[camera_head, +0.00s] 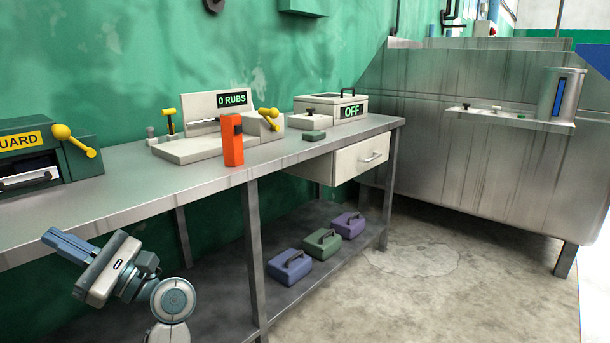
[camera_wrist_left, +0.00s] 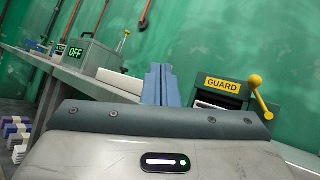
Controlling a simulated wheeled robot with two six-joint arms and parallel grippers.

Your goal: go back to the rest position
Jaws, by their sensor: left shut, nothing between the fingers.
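My left gripper (camera_head: 65,243) is in the lower left of the head view, in front of the workbench's front edge. Its two blue fingers lie together, shut and empty, and point up and to the left. The fingers (camera_wrist_left: 158,84) also show in the left wrist view, closed side by side, with the green guard box (camera_wrist_left: 222,95) behind them to the right. The gripper appears apart from the bench and touches nothing that I can see. My right gripper is in neither view.
The metal workbench (camera_head: 150,194) carries the guard box (camera_head: 75,160), a "0 RUBS" device (camera_head: 190,150), an orange block (camera_head: 232,140) and an "OFF" box (camera_head: 330,108). Several small cases (camera_head: 290,267) stand on the lower shelf. A large steel tank (camera_head: 440,150) stands right. Floor (camera_head: 430,300) between is clear.

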